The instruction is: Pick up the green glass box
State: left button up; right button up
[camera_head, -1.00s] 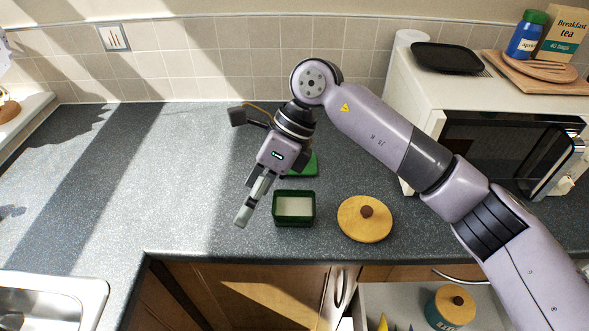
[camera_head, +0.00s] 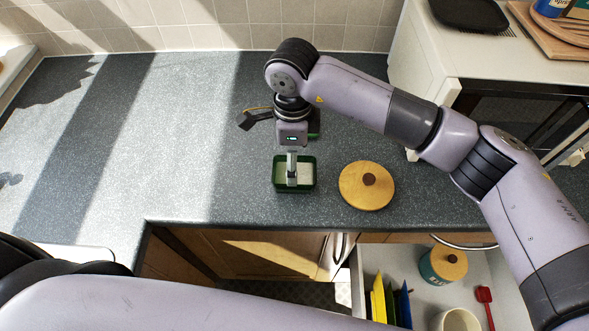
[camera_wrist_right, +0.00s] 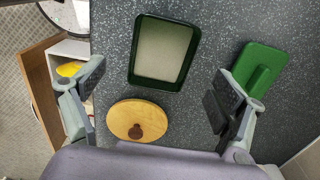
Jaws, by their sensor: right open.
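The green glass box (camera_head: 305,187) is an open, dark green rectangular container with a pale inside. It stands on the counter left of the wooden lid. My right gripper (camera_head: 291,181) points down over it and hides part of its inside. In the right wrist view the box (camera_wrist_right: 155,83) lies in the gap between the wide-open fingers of my right gripper (camera_wrist_right: 158,76), with nothing held. Whether the fingers are level with the box walls is unclear. My left arm crosses the bottom of the head view; its gripper is out of frame.
A green lid (camera_wrist_right: 262,70) lies behind the box, largely hidden in the head view. A round wooden lid (camera_head: 367,186) with a dark knob is to the right. A microwave (camera_head: 420,50) stands at right. An open drawer (camera_head: 410,262) holds several items. The counter's left side is clear.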

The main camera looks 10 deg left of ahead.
jog(key=shift+s+f, duration=0.1)
jog(key=shift+f, duration=0.5)
jog(key=shift+f+p, duration=0.25)
jog(key=shift+p, duration=0.15)
jog(key=f+p, duration=0.2)
jog(key=f, duration=0.1)
jog(key=shift+w+d+f, duration=0.1)
jog(key=shift+w+f, duration=0.1)
jog(key=shift+f, duration=0.7)
pick_arm(q)
jog(key=r, duration=0.3)
jog(key=shift+w+a+r, duration=0.2)
jog(key=shift+a+r, duration=0.05)
jog(key=shift+r, duration=0.05)
pick_arm(e)
jog(key=shift+c, duration=0.4)
jog(key=c, duration=1.4)
